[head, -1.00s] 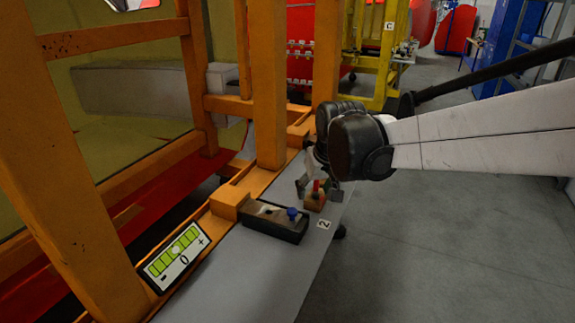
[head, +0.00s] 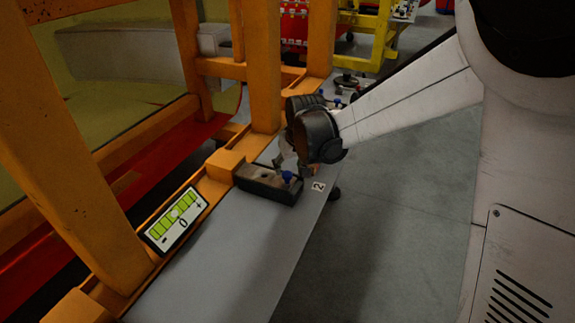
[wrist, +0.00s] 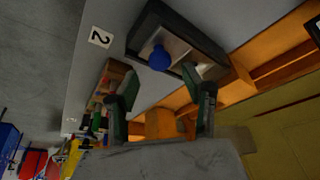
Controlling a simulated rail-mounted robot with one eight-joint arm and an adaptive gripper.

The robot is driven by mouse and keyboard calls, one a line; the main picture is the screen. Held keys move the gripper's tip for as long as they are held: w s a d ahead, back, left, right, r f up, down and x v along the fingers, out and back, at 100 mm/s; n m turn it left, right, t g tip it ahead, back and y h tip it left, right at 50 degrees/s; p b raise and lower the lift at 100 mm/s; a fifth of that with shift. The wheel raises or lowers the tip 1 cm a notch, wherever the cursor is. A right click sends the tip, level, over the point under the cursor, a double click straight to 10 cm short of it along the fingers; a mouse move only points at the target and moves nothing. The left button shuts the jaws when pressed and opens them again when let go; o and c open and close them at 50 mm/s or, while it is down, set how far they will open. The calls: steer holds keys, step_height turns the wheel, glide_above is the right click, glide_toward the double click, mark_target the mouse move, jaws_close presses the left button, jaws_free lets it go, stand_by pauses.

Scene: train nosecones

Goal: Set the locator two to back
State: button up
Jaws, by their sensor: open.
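The locator (head: 268,185) is a dark box with a grey-brown top on the grey ledge, beside a white label "2" (head: 318,187). Its blue knob (head: 287,177) stands at the right end of the box. In the wrist view the box (wrist: 205,40) and the round blue knob (wrist: 159,58) lie just beyond my fingertips. My gripper (wrist: 160,83) is open and empty, its two fingers spread either side of the knob's line and apart from it. In the head view my gripper (head: 283,160) is just behind the box, partly hidden by my wrist.
An orange frame (head: 205,190) with upright posts runs along the left of the ledge (head: 235,245). A gauge panel (head: 176,220) with green bars is fixed on it. Grey floor is open at right.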

mark_target(287, 174)
steer(key=shift+x, duration=2.2)
jaws_close()
